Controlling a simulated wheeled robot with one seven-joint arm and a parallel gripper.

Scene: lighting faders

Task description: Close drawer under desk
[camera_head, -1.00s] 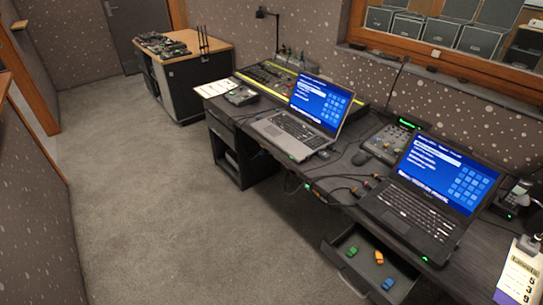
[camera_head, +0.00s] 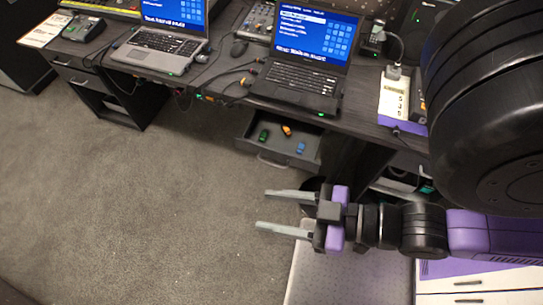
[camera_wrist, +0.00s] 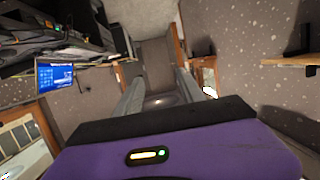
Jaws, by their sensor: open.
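The drawer (camera_head: 262,160) under the dark desk (camera_head: 225,82) is pulled out, below the black laptop, in the head view. Its front panel with a handle faces the floor area. Inside lie a green item (camera_head: 263,136), an orange item (camera_head: 286,130) and a blue item (camera_head: 300,148). My gripper (camera_head: 272,211) is in front of and below the drawer in the picture, its two grey fingers spread apart and pointing left, with nothing between them. It is apart from the drawer. In the wrist view the fingers (camera_wrist: 158,95) also stand apart; the drawer cannot be made out there.
A black laptop (camera_head: 296,88) and a silver laptop (camera_head: 160,42) stand on the desk, with cables along its front edge. The carpet (camera_head: 130,215) left of my gripper is clear.

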